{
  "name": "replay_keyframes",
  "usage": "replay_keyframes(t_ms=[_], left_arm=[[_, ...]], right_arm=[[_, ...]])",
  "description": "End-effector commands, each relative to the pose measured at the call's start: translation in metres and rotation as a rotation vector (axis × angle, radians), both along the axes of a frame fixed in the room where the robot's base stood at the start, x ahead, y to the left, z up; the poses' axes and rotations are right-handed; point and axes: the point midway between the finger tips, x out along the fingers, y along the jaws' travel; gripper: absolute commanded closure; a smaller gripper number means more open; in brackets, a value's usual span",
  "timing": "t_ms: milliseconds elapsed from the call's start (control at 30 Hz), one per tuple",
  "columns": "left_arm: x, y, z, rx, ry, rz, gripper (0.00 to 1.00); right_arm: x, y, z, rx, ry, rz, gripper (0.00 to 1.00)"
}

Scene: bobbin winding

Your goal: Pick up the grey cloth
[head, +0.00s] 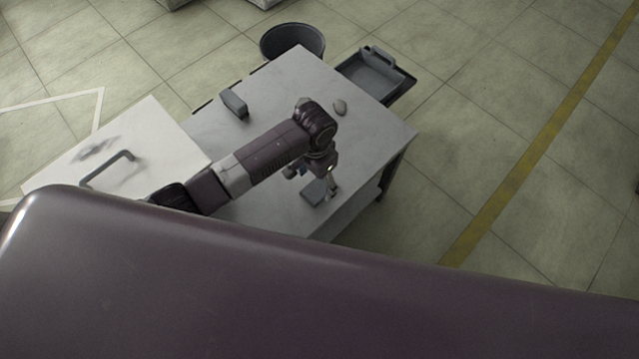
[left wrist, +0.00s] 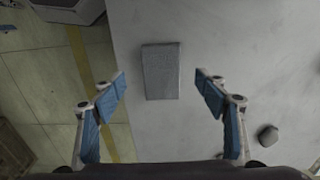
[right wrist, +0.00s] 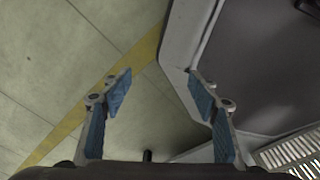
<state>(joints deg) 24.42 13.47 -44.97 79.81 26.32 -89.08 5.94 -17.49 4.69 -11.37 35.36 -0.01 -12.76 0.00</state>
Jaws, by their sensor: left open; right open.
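The grey cloth (left wrist: 161,71) is a flat, folded-looking rectangle lying on the pale worktable (left wrist: 215,30). In the head view the cloth (head: 314,193) lies near the table's front right edge, partly hidden by my left gripper (head: 318,178). In the left wrist view my left gripper (left wrist: 162,88) is open and empty, with the cloth between and slightly beyond its fingertips. The gripper appears to be above the cloth, not touching it. My right gripper (right wrist: 160,82) is open and empty in its wrist view, over the floor beside a grey edge; the head view does not show it.
A dark grey block (head: 234,103) and a small rounded grey item (head: 340,107) lie on the table. A round black bin (head: 292,40) and a grey tray (head: 372,75) are beyond it. A white surface with a handle (head: 108,170) stands left. Floor on the right is clear.

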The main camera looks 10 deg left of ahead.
Motion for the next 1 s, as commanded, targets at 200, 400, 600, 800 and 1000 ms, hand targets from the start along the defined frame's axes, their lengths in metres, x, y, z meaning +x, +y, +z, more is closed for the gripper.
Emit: replay_keyframes(t_ms=[200, 400, 600, 800, 1000], left_arm=[[-0.002, 0.004, -0.033, 0.002, 0.001, -0.001, 0.33], [-0.001, 0.004, -0.049, 0.002, -0.001, -0.001, 0.33], [-0.001, 0.004, -0.049, 0.001, -0.002, -0.001, 0.33], [-0.001, 0.004, -0.049, 0.002, -0.001, -0.001, 0.54], [-0.001, 0.004, -0.049, 0.002, -0.001, -0.001, 0.75]], right_arm=[[-0.010, 0.000, -0.002, -0.001, 0.013, 0.000, 0.45], [0.009, 0.001, -0.003, 0.002, -0.014, 0.001, 0.45], [0.016, 0.002, -0.002, 0.004, -0.024, 0.001, 0.45], [0.012, 0.003, -0.002, 0.005, -0.018, 0.001, 0.45], [0.005, 0.004, -0.003, 0.006, -0.008, 0.001, 0.45]])
